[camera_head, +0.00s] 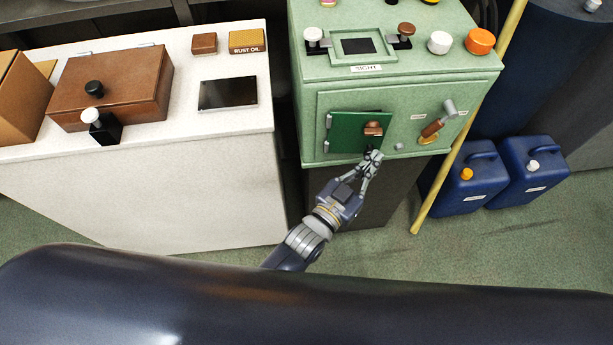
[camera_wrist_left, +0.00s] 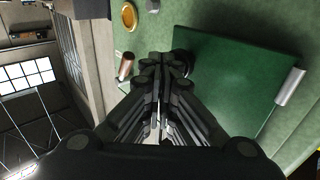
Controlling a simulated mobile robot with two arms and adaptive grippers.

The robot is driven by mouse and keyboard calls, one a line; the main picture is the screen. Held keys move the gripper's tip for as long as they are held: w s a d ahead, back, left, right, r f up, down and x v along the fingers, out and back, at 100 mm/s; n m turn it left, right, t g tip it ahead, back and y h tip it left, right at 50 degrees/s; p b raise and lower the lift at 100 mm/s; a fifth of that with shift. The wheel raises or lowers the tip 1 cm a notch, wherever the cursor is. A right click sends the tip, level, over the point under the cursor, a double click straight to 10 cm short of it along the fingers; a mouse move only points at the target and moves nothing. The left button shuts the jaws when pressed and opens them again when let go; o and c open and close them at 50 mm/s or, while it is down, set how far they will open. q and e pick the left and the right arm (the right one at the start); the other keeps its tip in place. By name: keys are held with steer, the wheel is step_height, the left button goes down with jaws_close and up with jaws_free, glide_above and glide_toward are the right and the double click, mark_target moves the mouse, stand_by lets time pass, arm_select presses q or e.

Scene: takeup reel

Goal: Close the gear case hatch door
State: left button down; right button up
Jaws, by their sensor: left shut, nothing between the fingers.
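The hatch door (camera_head: 345,137) is a dark green panel on the front of the pale green gear case (camera_head: 410,100), with silver hinges on its left side. It lies near the case face; I cannot tell whether it is fully flush. A copper-brown knob (camera_head: 373,128) sits near its right edge. My left gripper (camera_head: 371,156) is shut and empty, its fingertips at the door's lower right corner, below the knob. In the left wrist view, the door (camera_wrist_left: 235,85) fills the right side, and the gripper tips (camera_wrist_left: 160,64) are by its edge. Contact is unclear. My right gripper is out of view.
Right of the door, a wooden-handled lever (camera_head: 437,123) sticks out. A yellow pole (camera_head: 465,130) leans by the case, with blue jugs (camera_head: 470,180) beyond. A white cabinet (camera_head: 140,190) with a brown box (camera_head: 125,80) stands left. The floor in front is clear.

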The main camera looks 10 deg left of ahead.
arm_select(q)
steer(key=shift+x, duration=0.85)
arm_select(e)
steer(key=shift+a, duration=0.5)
arm_select(q)
steer(key=shift+a, duration=0.15)
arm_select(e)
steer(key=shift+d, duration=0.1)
arm_select(q)
steer(key=shift+f, duration=0.1)
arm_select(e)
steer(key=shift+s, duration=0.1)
